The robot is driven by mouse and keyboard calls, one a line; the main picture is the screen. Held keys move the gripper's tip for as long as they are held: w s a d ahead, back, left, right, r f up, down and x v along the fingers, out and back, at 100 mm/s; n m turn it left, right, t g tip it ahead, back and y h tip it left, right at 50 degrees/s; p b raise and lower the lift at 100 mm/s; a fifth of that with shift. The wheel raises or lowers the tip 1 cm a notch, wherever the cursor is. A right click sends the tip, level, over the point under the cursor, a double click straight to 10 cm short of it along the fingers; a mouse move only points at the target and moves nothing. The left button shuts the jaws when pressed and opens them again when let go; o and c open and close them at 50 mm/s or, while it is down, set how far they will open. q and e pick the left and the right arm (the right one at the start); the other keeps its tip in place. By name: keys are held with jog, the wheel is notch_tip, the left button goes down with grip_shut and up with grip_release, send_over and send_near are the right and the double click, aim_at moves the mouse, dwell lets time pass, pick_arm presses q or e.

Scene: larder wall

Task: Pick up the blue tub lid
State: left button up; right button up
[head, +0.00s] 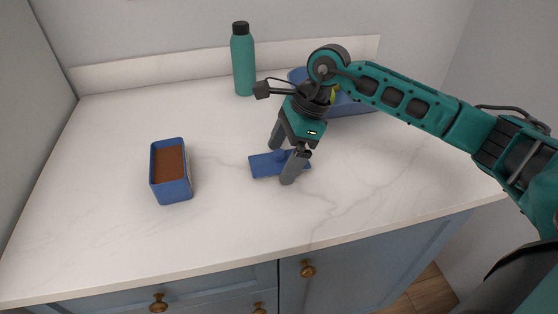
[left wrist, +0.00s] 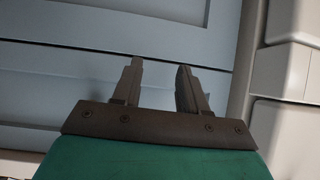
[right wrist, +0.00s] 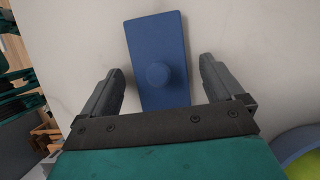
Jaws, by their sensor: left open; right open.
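The blue tub lid (head: 264,166) lies flat on the white marble counter, a rectangle with a round knob on top. In the right wrist view the lid (right wrist: 155,40) lies between and beyond my finger tips, its knob (right wrist: 158,75) between them. My right gripper (head: 282,165) is open above the lid, its fingers on either side of the knob; I cannot tell if they touch it. The blue tub (head: 174,190), open and filled with something brown, stands to the left. My left gripper (left wrist: 157,75) is open and empty, facing blue cabinet fronts.
A teal bottle (head: 243,62) with a black cap stands at the back. A blue bowl (head: 350,107) with something yellow-green in it stands behind my right arm. The counter between tub and lid is clear. Cabinet doors with brass knobs (head: 308,268) are below the front edge.

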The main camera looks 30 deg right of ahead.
jog(key=shift+c, duration=0.3)
jog(key=c, duration=1.1)
jog(key=shift+o, duration=0.2)
jog(key=shift+r, duration=0.1)
